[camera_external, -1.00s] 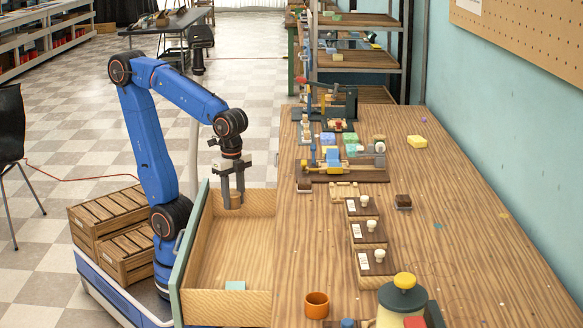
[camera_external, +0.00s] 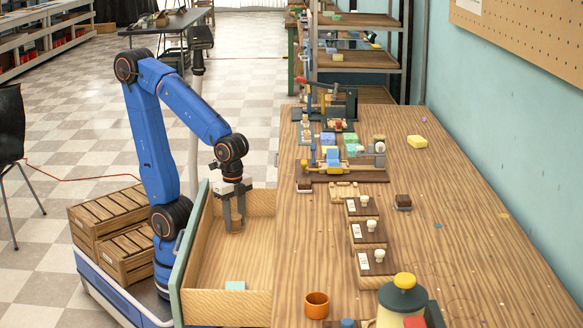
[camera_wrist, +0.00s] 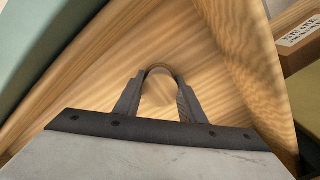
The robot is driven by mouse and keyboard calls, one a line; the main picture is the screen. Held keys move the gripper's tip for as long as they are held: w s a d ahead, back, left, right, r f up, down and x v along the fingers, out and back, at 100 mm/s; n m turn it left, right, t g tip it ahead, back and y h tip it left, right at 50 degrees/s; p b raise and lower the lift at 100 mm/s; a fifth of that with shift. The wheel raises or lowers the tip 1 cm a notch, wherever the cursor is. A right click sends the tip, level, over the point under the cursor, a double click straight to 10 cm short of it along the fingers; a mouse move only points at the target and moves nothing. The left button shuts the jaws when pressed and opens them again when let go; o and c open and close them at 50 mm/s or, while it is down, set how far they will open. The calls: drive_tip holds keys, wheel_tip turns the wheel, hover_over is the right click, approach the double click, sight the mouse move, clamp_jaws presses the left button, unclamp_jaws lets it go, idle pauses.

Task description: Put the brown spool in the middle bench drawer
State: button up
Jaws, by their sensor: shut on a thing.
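The brown spool (camera_external: 236,222) is between the fingers of my gripper (camera_external: 234,225), which is shut on it. The spool's wood tone is close to the drawer's, so its outline is hard to see. The pulled-out bench drawer (camera_external: 213,268) has a green front and a wooden inside. My gripper points down inside the drawer's far end, below its rim. In the wrist view the spool (camera_wrist: 160,86) sits between the fingertips, with the drawer floor (camera_wrist: 215,45) behind it. Whether the spool touches the floor I cannot tell.
A pale teal block (camera_external: 235,285) lies in the drawer's near end. The drawer's middle is clear. Wooden crates (camera_external: 125,255) stand at left.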

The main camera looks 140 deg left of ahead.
sight(235, 216)
drive_tip(key=shift+f, duration=0.15)
drive_tip(key=o, duration=1)
drive_tip(key=shift+o, duration=0.2)
wheel_tip(235, 216, up, 12)
drive_tip(key=shift+r, duration=0.2)
drive_tip(key=shift+f, duration=0.15)
drive_tip(key=shift+f, duration=5.1)
drive_tip(key=shift+f, duration=0.15)
